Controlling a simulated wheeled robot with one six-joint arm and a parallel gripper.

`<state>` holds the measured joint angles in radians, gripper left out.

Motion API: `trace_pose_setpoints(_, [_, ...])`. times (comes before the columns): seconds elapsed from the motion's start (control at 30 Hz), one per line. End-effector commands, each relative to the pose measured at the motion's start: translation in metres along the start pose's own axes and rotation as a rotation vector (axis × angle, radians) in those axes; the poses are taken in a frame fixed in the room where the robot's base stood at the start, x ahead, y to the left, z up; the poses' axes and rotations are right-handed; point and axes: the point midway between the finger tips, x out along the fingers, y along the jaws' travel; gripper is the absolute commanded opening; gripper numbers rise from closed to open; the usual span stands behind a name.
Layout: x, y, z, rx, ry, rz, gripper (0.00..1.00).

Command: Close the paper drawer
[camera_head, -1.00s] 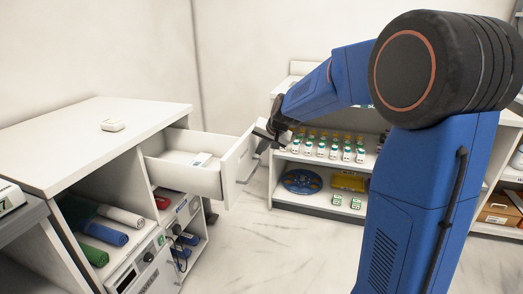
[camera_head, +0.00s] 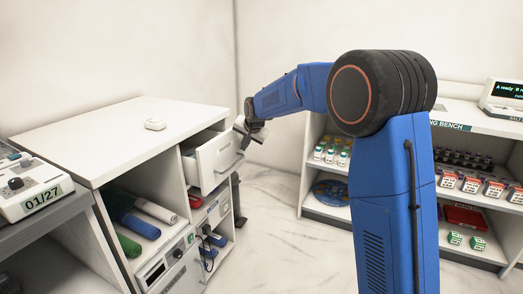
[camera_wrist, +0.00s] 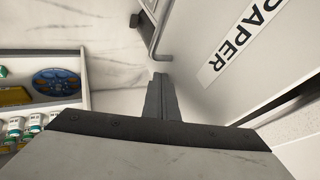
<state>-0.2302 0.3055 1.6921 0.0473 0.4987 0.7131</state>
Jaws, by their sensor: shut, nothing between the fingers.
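The paper drawer (camera_head: 214,160) is a white drawer under the top of the white cabinet (camera_head: 120,138). It stands partly open, with its front sticking out past the cabinet. In the wrist view its front (camera_wrist: 225,85) carries a "PAPER" label (camera_wrist: 234,44) and a grey bar handle (camera_wrist: 160,38). My gripper (camera_head: 256,130) is at the drawer's front, near its upper edge. In the wrist view my gripper's fingers (camera_wrist: 161,90) are together and empty, close beside the drawer front. I cannot tell whether they touch it.
A small white box (camera_head: 155,124) lies on the cabinet top. Rolled towels (camera_head: 135,222) and devices fill the shelves below. A grey device reading 01/27 (camera_head: 35,190) stands at left. A shelf of bottles (camera_head: 325,155) stands at right. Marble floor (camera_head: 270,215) is clear between.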

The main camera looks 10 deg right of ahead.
Motion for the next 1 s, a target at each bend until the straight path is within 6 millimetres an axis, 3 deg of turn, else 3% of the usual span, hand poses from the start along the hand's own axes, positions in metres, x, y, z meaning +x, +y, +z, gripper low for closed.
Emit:
trace_pose_setpoints(0.2, [0.022, -0.041, 0.000, -0.002, 0.000, -0.001, 0.00])
trace_pose_setpoints(0.4, [0.034, -0.063, 0.000, -0.001, -0.001, 0.000, 0.00])
trace_pose_setpoints(1.0, [0.039, -0.076, -0.001, 0.000, 0.003, -0.006, 0.00])
